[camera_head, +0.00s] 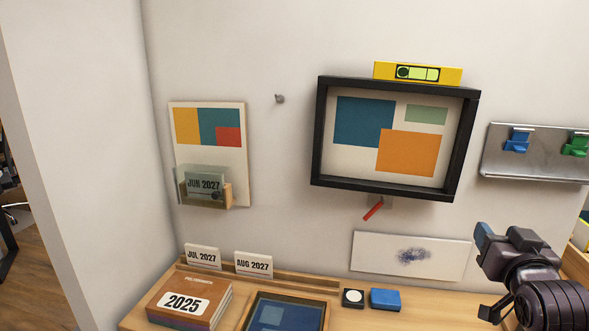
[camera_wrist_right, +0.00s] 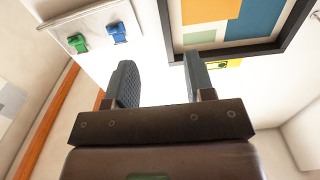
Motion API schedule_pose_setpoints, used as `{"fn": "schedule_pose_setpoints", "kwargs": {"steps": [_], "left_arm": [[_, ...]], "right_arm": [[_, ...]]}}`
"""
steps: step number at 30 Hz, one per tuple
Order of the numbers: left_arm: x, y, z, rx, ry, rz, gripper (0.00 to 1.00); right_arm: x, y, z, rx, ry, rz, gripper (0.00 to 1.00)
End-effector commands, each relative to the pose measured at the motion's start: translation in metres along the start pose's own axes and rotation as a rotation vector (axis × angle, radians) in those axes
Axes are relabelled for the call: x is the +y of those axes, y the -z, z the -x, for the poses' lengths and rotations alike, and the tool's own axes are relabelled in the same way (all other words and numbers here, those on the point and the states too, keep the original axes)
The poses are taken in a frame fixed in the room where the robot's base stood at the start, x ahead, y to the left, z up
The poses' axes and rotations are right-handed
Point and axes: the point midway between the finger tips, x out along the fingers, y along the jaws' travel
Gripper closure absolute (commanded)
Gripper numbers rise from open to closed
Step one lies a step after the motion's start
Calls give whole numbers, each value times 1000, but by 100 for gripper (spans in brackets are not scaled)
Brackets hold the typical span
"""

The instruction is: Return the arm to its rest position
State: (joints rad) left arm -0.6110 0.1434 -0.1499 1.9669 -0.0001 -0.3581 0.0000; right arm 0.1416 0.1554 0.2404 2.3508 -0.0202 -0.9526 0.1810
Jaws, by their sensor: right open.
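My right gripper (camera_head: 486,275) is at the lower right of the head view, in front of the wall and right of the white board. In the right wrist view its two fingers (camera_wrist_right: 163,85) stand apart with nothing between them. The wrist view looks up past the fingers at the framed picture (camera_wrist_right: 235,30) and the metal strip with clips (camera_wrist_right: 98,22). My left gripper is in neither view.
A black-framed picture (camera_head: 318,140) hangs tilted with a yellow level (camera_head: 418,73) on top. Below are a red-handled thing (camera_head: 373,210) and a smudged white board (camera_head: 375,255).

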Motion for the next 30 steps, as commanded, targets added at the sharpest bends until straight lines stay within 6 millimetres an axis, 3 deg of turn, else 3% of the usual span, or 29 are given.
{"fn": "schedule_pose_setpoints", "kwargs": {"steps": [2, 5, 7, 11, 16, 20, 24, 30], "left_arm": [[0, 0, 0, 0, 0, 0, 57], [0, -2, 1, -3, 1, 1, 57], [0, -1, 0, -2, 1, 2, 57], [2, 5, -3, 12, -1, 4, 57], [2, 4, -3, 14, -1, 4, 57], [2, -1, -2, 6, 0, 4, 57], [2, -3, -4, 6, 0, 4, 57], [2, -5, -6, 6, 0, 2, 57]], "right_arm": [[-2, 9, -2, 64, 12, 34, 51], [-14, 6, -11, 113, 45, 67, 51], [-23, -8, -15, 124, 72, 92, 51], [-35, -56, -16, 95, 115, 135, 51], [-44, -128, -3, 22, 160, 175, 51], [-47, -198, 22, -69, 194, 199, 51], [-46, -275, 63, -188, 224, 210, 51], [-39, -366, 137, -382, 245, 208, 51]]}}
